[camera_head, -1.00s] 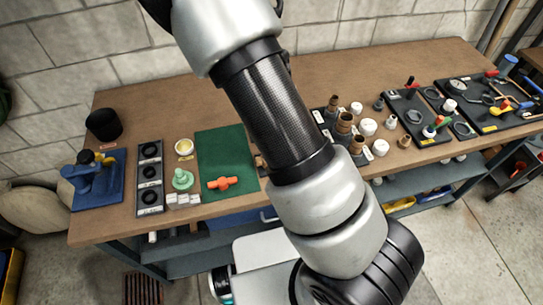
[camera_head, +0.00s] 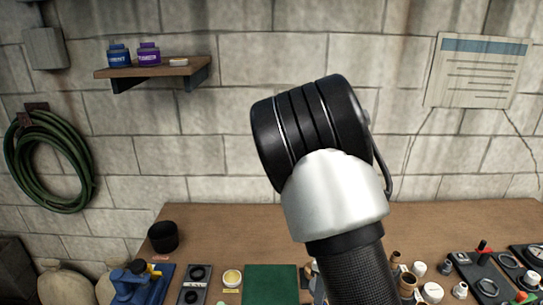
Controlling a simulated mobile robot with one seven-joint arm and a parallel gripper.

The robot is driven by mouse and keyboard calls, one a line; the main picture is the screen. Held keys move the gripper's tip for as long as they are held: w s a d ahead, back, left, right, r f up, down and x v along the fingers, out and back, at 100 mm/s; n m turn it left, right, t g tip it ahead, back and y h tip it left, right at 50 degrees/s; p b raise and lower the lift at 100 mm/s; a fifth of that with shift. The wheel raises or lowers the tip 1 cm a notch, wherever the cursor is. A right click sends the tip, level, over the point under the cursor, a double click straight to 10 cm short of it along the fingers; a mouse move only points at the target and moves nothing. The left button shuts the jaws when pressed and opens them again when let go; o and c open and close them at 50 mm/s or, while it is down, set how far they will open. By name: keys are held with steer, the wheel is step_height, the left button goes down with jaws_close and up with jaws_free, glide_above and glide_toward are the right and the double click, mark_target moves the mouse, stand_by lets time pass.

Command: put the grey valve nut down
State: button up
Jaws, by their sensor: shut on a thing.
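I cannot make out the grey valve nut in the head view. My gripper is out of the picture too, so what it holds is hidden. My arm fills the middle of the view, in front of the wall and the bench. The brown workbench (camera_head: 240,232) runs along the bottom. A green mat (camera_head: 270,284) lies near its front, cut off by the lower picture edge. Several small white, brown and grey fittings stand on the right part of the bench; I cannot tell whether the nut is among them.
A black cup (camera_head: 163,236) and a blue vise (camera_head: 140,286) stand at the left. A black ring tray (camera_head: 195,286) and a small yellowish bowl (camera_head: 232,278) are left of the mat. A wall shelf (camera_head: 150,69) holds jars. The bench's back strip left of my arm is bare.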

steer(key=r+n, duration=0.1)
steer(key=n, duration=0.4)
steer(key=r+n, duration=0.1)
steer(key=n, duration=0.5)
steer(key=r+n, duration=0.1)
steer(key=n, duration=0.5)
steer(key=shift+s+r, duration=0.3)
steer(key=shift+r, duration=0.05)
steer(key=n, duration=0.3)
steer(key=r+n, duration=0.1)
steer(key=n, duration=0.2)
steer(key=shift+s+d+r, duration=0.1)
steer(key=shift+d, duration=0.1)
